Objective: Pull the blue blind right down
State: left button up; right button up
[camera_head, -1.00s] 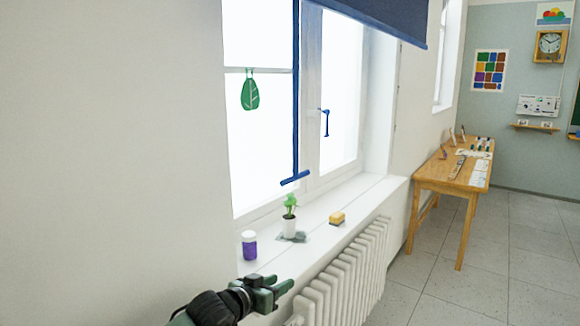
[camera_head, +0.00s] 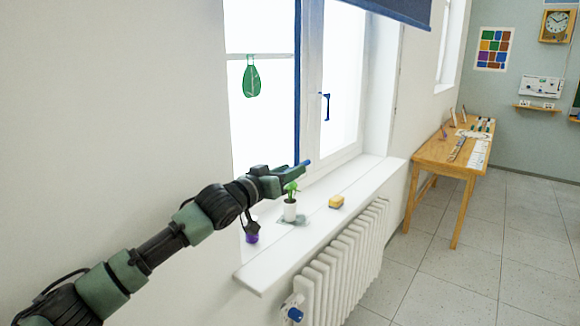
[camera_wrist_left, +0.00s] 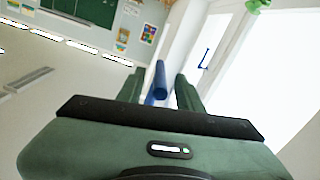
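The dark blue blind (camera_head: 395,8) is rolled down only a little at the top of the window. A long blue pull rod (camera_head: 297,80) hangs in front of the window, with a blue crossbar handle at its lower end. My left gripper (camera_head: 290,174) is at that handle and hides most of it; one blue end sticks out past the fingers. In the left wrist view the handle (camera_wrist_left: 160,80) lies between the two open fingers (camera_wrist_left: 160,90), with a gap on each side. My right gripper is in neither view.
A white radiator (camera_head: 345,260) is below. A wooden table (camera_head: 435,155) stands further back.

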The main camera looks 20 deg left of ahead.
pick_arm(q)
jog(key=shift+w, duration=0.2)
grip_shut()
dwell(1.3)
